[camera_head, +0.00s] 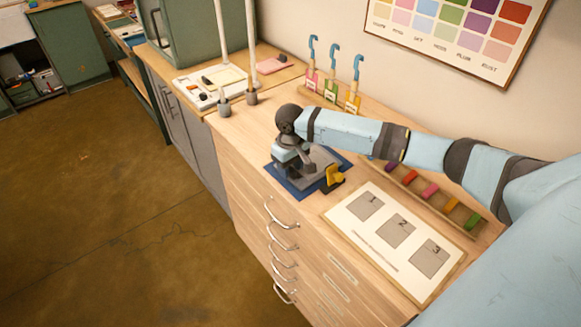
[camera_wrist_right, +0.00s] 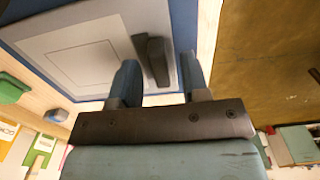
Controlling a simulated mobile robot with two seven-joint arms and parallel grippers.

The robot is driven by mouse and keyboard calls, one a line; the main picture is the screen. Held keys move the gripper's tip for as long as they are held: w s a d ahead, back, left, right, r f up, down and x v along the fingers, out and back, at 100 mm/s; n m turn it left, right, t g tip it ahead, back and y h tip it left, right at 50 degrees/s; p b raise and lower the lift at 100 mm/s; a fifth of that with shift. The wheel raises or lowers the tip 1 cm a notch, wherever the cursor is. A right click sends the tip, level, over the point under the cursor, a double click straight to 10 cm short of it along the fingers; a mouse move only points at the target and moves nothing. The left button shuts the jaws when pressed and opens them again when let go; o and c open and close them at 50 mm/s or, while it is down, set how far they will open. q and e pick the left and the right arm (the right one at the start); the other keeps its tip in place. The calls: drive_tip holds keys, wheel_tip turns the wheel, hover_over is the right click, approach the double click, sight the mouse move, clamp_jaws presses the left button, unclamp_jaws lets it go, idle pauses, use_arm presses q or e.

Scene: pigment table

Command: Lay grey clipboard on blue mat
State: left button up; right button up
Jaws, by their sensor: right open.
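The grey clipboard (camera_wrist_right: 75,55) lies flat on the blue mat (camera_wrist_right: 185,25) in the right wrist view, with blue showing along its edges. Its dark clip (camera_wrist_right: 152,60) lies between the fingers of my right gripper (camera_wrist_right: 161,78), which is open, with space around the clip. In the head view my right gripper (camera_head: 293,163) is low over the blue mat (camera_head: 287,186) and hides part of the clipboard (camera_head: 322,160). My left gripper is not in view.
A white board with three numbered squares (camera_head: 345,228) lies to the right on the wooden counter. Behind it is a rack of coloured blocks (camera_head: 408,178). Three blue-hooked tools (camera_head: 332,85) stand near the wall. A small yellow object (camera_head: 334,175) shows beside the mat.

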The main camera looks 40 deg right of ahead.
wheel_tip(320, 180, up, 12)
idle(0.4)
drive_tip(key=shift+a+f, duration=0.1)
idle(0.3)
